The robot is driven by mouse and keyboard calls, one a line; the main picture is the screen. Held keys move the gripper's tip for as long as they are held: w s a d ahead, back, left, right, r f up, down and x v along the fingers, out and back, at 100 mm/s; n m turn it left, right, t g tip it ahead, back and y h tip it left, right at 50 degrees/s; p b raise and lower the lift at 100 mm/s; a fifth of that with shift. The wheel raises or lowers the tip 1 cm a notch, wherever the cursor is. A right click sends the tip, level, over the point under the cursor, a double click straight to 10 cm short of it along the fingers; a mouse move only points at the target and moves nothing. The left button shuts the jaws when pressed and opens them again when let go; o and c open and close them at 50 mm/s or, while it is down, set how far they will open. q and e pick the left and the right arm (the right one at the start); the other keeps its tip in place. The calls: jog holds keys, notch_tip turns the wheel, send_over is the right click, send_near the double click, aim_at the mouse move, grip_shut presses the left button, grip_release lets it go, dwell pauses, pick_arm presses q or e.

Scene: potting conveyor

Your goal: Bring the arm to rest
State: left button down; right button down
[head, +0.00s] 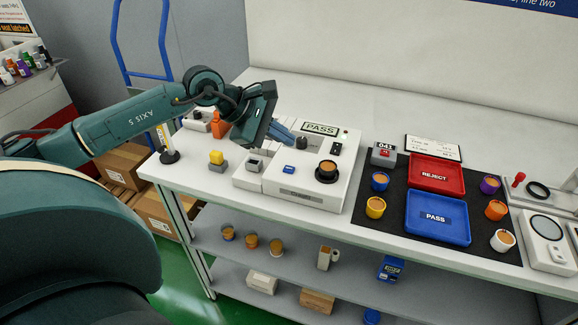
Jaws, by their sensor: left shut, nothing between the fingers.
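My left arm (130,120) reaches in from the left over the left end of the white table (235,205). Its wrist bends down and the left gripper (287,136) points to the right, near the white machine with the PASS display (320,129). The gripper looks shut with nothing in it. It appears above the machine's back left part; whether it touches anything is hard to tell. My right gripper is not in view.
The machine holds a brown-filled dark pot (327,168). To its right are a red REJECT tray (437,174), a blue PASS tray (437,218) and several coloured pots. A yellow-topped button (217,158) and an orange item (219,125) stand near the arm. Shelves lie below.

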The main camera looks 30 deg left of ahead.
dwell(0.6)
pick_arm(q)
jog(key=s+d+f+n+t+h+p, duration=0.1)
jog(key=s+d+n+t+h, duration=0.2)
jog(key=d+n, duration=0.55)
jog(key=s+d+f+n+t+h+p, duration=0.1)
jog(key=s+d+f+n+t+h, duration=0.1)
jog(key=d+n+h, duration=0.6)
jog(key=s+f+n+y+p, duration=0.1)
jog(key=s+f+n+y, duration=0.5)
jog(key=n, duration=1.1)
jog(key=s+f+n+g+y+p, duration=0.1)
jog(key=s+f+n+y, duration=0.6)
jog(key=f+n, duration=0.5)
jog(key=n, duration=0.4)
jog(key=shift+s+d+f+n+y, duration=0.15)
jog(key=shift+s+d+n+y, duration=0.15)
jog(key=shift+n, duration=0.05)
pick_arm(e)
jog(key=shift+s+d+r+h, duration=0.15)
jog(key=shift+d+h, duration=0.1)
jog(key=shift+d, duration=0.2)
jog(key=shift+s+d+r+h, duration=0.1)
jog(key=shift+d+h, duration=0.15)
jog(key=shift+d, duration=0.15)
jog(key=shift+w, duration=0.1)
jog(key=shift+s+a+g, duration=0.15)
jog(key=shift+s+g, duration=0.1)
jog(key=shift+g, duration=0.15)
